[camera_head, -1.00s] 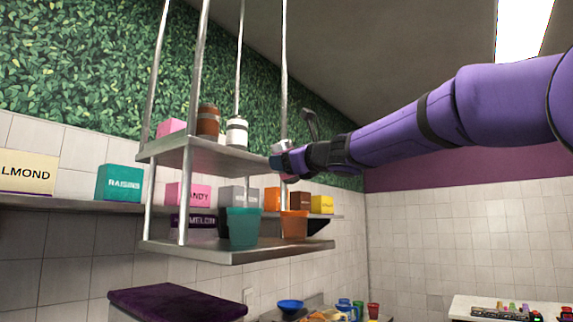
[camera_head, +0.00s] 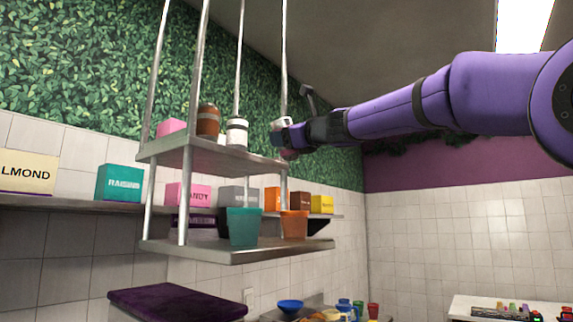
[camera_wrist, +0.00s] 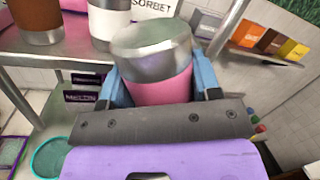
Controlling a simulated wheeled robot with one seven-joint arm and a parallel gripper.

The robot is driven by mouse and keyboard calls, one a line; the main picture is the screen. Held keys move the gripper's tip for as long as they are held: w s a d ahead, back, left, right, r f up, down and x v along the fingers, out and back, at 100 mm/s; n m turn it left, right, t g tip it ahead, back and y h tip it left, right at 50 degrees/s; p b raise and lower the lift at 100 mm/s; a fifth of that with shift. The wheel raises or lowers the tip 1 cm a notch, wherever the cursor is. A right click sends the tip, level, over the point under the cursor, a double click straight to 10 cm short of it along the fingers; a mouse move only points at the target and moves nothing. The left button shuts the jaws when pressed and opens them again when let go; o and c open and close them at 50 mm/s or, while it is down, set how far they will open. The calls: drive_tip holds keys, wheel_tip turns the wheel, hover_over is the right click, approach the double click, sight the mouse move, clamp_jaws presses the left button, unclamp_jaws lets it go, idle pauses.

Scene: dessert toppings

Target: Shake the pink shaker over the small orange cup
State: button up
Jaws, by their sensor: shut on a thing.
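My gripper (camera_head: 284,136) is shut on the pink shaker and holds it in the air beside the right end of the upper shelf. In the wrist view the pink shaker (camera_wrist: 164,88) sits between the blue fingers, with its grey metal-looking end towards the camera. In the head view it is small and partly covered by my gripper, so its exact tilt is hard to tell. The small orange cup (camera_head: 293,226) stands upright on the lower hanging shelf, below my gripper. I cannot make out the cup in the wrist view.
A teal cup (camera_head: 243,228) stands left of the orange cup. Brown (camera_head: 208,121) and white (camera_head: 237,131) shakers stand on the upper shelf (camera_head: 215,157). Metal rods hold the shelves, one close to my gripper. Labelled boxes line the wall shelf behind.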

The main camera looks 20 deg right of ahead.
drive_tip(key=shift+r, duration=0.55)
wheel_tip(320, 180, down, 8)
idle(0.7)
drive_tip(key=shift+r, duration=0.1)
idle(1.0)
